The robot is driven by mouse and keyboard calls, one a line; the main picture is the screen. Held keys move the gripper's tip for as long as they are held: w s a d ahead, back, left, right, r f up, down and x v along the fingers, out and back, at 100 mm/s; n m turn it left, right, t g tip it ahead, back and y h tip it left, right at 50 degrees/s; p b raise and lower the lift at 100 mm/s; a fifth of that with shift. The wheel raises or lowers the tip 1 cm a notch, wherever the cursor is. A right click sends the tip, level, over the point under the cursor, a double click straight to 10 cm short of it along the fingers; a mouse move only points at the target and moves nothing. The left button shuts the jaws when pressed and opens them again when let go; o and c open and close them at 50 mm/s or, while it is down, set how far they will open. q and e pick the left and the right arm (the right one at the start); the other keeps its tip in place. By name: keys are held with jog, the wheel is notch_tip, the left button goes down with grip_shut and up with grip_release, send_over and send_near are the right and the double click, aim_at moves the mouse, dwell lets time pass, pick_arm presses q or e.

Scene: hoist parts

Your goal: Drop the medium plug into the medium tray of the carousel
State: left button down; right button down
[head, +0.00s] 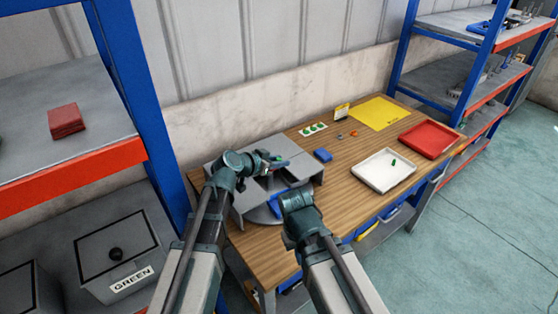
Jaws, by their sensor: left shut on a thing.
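The carousel is a grey housing with open bays (310,164) and a round grey disc (262,214) at its front, on the left end of the wooden table. A blue tray (277,207) shows low in it. My left gripper (273,158) is over the top of the housing, shut on a small green plug (280,163); its size is hard to tell. My right arm ends at the front of the carousel, and its fingers are hidden behind its wrist. Another green plug (393,162) lies in the white tray (372,179).
Shelving with blue posts (138,90) stands close on the left.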

pick_arm(q)
notch_tip(320, 180, down, 4)
jog(key=b, duration=0.3)
jog(key=c, duration=0.5)
grip_release()
